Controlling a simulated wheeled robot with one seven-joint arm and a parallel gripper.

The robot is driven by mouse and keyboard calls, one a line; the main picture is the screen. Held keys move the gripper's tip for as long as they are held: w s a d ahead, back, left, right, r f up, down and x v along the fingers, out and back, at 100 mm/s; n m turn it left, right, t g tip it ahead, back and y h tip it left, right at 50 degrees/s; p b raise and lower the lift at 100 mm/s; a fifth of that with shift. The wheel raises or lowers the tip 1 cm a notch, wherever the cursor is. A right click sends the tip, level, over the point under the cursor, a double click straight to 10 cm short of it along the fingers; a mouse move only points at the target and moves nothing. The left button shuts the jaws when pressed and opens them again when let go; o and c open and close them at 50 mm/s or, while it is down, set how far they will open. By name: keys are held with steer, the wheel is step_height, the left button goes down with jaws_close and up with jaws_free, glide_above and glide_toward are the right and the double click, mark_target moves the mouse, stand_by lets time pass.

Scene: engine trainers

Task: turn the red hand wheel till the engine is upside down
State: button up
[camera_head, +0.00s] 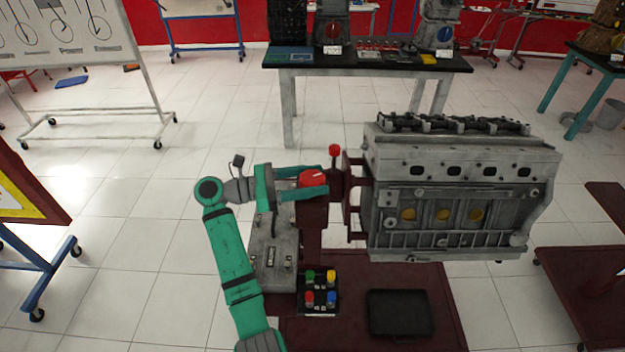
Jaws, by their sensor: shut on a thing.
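The grey engine block (450,195) hangs from the dark red stand's mount (355,190) on its left side. It stands upright, with its valve gear (455,124) along the top and three yellow round plugs on the side facing me. The red hand wheel (312,178) is at the left end of the mount. My teal gripper (318,183) reaches in from the left and is shut on the wheel, one finger on the far side and one on the near side. The fingers hide part of the wheel's rim.
A red-knobbed lever (334,151) stands close behind the wheel. Below are a grey gearbox-like part (273,258), a panel of coloured knobs (318,292) and a black tray (401,312) on the stand's base. A worktable (360,66) stands behind; tiled floor lies left.

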steer(key=m+g, duration=0.2)
steer(key=g, duration=0.1)
steer(key=m+g, duration=0.2)
steer(key=g, duration=0.1)
steer(key=shift+f+g, duration=0.15)
steer(key=shift+g, duration=0.15)
steer(key=shift+m+g, duration=0.3)
steer(key=shift+s+d+m+g, duration=0.15)
steer(key=shift+m+g, duration=0.45)
steer(key=shift+g, duration=0.3)
steer(key=o, duration=1)
steer(key=shift+o, duration=0.2)
steer(key=shift+w, duration=0.2)
